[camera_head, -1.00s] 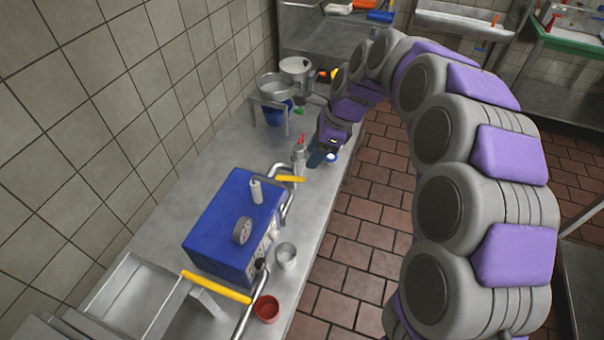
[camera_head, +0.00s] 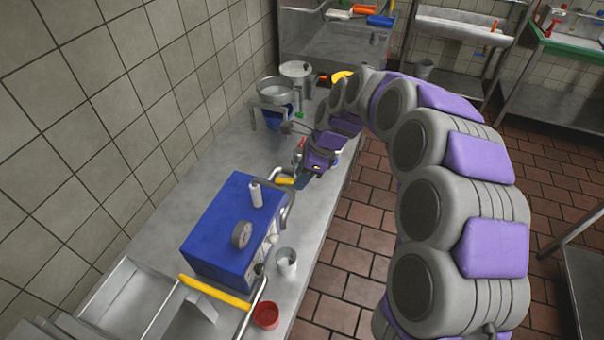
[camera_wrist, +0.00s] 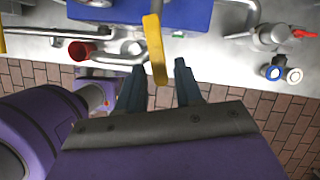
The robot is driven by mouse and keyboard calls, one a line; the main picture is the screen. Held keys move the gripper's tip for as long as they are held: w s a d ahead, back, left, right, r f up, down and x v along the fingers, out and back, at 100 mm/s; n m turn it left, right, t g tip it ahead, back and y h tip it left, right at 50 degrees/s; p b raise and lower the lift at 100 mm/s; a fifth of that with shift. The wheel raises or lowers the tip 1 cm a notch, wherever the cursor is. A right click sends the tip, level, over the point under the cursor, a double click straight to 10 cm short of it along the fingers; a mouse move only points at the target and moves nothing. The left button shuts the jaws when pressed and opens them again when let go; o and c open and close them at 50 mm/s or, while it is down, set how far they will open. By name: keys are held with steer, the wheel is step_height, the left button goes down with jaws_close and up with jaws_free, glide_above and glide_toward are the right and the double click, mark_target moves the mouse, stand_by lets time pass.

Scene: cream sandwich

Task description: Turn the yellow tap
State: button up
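A yellow tap handle (camera_head: 285,181) sits at the far end of the blue box (camera_head: 215,235), on the metal counter. In the wrist view the yellow handle (camera_wrist: 155,48) points towards my gripper (camera_wrist: 159,66), its lower end between the two blue-grey fingers. The fingers are apart, with gaps on both sides; I cannot tell whether either touches it. In the head view my gripper (camera_head: 298,180) is beside this handle and partly hides it. A second yellow handle (camera_head: 215,291) is at the near end of the box.
A metal cup (camera_head: 286,262) and a red cup (camera_head: 265,315) stand near the counter's front edge. Metal pots (camera_head: 275,90) stand farther back. A red-handled fitting (camera_wrist: 270,37) shows at right in the wrist view. Tiled wall borders the counter's left.

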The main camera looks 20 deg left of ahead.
jaws_close()
steer(key=shift+w+r+p, duration=0.1)
steer(key=shift+p, duration=0.25)
steer(key=w+a+n+g+h+p, duration=0.3)
steer(key=w+a+n+h+p, duration=0.1)
steer(key=n+p, duration=0.8)
steer(key=shift+w+a+n, duration=0.3)
steer(key=shift+a+n, duration=0.4)
steer(key=shift+n, duration=0.7)
steer(key=shift+p, duration=0.3)
steer(key=shift+o, duration=1)
jaws_free()
steer(key=shift+w+a, duration=0.1)
steer(key=shift+a, duration=0.05)
